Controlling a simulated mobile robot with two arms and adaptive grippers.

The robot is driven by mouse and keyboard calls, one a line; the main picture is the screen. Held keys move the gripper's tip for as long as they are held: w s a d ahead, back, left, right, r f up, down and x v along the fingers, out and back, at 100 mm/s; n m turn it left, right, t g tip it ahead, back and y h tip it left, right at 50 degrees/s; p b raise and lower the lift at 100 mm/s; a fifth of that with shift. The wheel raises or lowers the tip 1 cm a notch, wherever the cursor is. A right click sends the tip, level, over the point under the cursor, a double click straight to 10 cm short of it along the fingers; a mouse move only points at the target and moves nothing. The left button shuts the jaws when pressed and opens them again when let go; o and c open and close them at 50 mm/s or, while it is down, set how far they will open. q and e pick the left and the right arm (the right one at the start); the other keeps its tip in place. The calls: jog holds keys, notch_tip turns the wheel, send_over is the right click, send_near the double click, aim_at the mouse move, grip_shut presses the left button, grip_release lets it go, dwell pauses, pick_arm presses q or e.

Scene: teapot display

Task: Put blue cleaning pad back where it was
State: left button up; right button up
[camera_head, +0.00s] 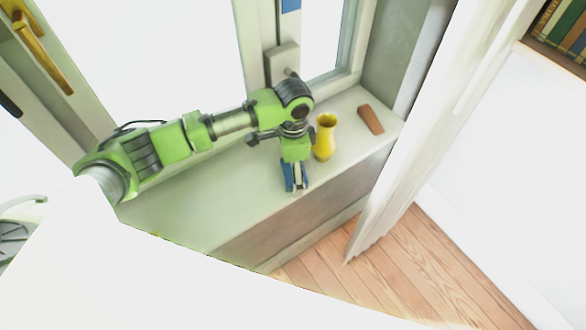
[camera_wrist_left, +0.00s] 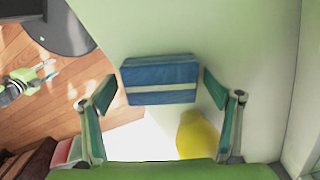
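The blue cleaning pad (camera_wrist_left: 160,72), with a pale stripe, lies on the pale window sill (camera_head: 190,215) in the left wrist view. It sits between the fingertips of my left gripper (camera_wrist_left: 158,92), with a narrow gap on each side. In the head view my left gripper (camera_head: 295,180) points down at the sill near its front edge, and blue shows at its fingers. My left gripper is open. My right gripper (camera_wrist_left: 46,72) shows small at the left of the left wrist view, above the wooden floor, with its fingers apart and empty.
A yellow vase (camera_head: 325,140) stands on the sill just right of my left gripper. A brown block (camera_head: 370,119) lies farther right. The window frame (camera_head: 282,62) rises behind, and a white curtain (camera_head: 400,165) hangs at the right. The left part of the sill is clear.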

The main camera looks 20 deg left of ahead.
pick_arm(q)
notch_tip(320, 180, up, 12)
jog(key=b, duration=0.2)
jog(key=shift+r, duration=0.2)
jog(key=shift+s+f, duration=0.1)
dwell(0.6)
